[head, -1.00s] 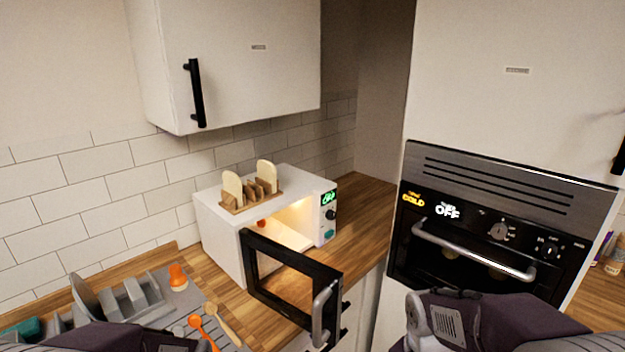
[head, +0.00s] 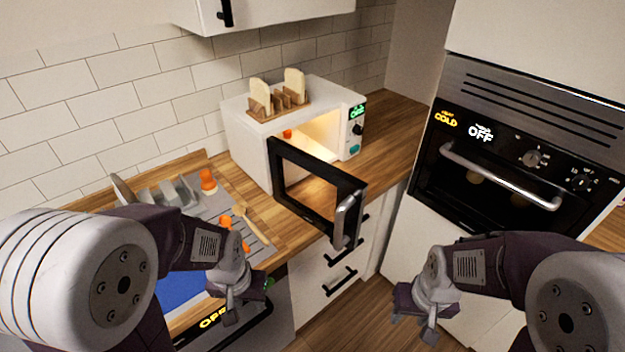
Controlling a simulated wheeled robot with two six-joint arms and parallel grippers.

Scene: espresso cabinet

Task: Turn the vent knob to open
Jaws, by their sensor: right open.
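No knob with a readable vent label shows. The built-in oven (head: 515,125) at the right has two round knobs on its black panel, a left knob (head: 532,158) and a right knob (head: 582,182). The panel reads COLD and OFF, and the oven door is shut. My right gripper (head: 416,322) is open and empty, pointing down in front of the cabinet below the oven, apart from the knobs. My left gripper (head: 232,306) hangs at the lower left in front of the counter edge; its jaw opening is unclear, and I see nothing in it.
A white microwave (head: 252,142) stands on the wooden counter with its door (head: 318,198) swung open toward me. A toast rack (head: 279,104) with bread sits on top. A grey drying rack (head: 168,192) and utensils lie at left. Open floor shows between the cabinets.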

